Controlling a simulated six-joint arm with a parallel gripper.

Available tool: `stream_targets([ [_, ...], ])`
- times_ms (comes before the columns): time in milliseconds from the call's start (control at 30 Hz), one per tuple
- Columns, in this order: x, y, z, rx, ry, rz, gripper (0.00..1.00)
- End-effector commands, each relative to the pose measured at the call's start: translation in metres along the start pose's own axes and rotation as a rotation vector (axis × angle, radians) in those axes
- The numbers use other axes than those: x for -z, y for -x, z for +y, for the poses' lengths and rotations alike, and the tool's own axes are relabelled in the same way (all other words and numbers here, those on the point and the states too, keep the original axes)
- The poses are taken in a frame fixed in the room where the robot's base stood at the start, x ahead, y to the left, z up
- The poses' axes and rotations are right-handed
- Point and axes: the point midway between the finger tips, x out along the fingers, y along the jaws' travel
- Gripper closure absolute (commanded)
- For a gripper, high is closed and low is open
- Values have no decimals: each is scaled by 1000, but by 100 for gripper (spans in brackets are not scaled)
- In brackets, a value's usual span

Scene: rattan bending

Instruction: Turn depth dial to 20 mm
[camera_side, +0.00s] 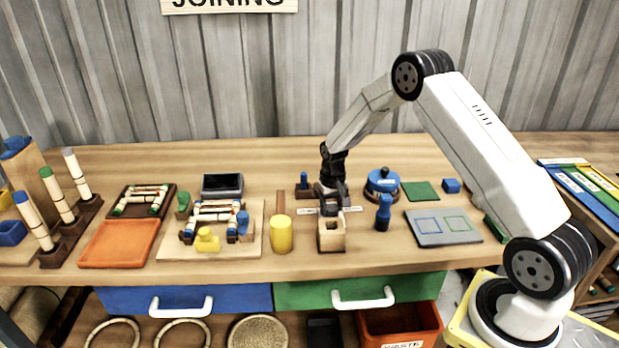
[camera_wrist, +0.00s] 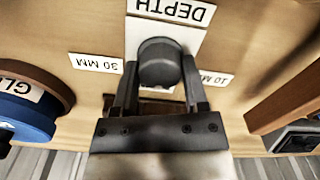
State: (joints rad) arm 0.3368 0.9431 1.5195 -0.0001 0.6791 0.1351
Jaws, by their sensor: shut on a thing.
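The depth dial (camera_wrist: 163,62) is a dark grey round knob in the wrist view, on a white plate marked DEPTH (camera_wrist: 172,12), which reads upside down. My gripper (camera_wrist: 160,80) is shut on the dial, with one finger on each side of it. A 30 MM label (camera_wrist: 96,63) lies left of the dial and a partly covered 10 MM label (camera_wrist: 213,79) lies right. No 20 mm label or dial pointer can be made out. In the side view my gripper (camera_side: 332,205) points down at the bench and hides the dial.
A wooden block with a hole (camera_side: 331,235) stands in front of my gripper. A blue pot (camera_side: 382,184) and a blue-handled tool (camera_side: 383,212) stand close on the right. A yellow mallet (camera_side: 281,234) and a small blue-topped piece (camera_side: 304,183) are on the left.

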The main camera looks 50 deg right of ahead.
Motion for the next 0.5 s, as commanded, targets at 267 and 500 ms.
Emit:
stream_targets([
  [267, 0, 1, 0, 0, -52, 0, 100],
  [500, 0, 1, 0, 0, -53, 0, 100],
])
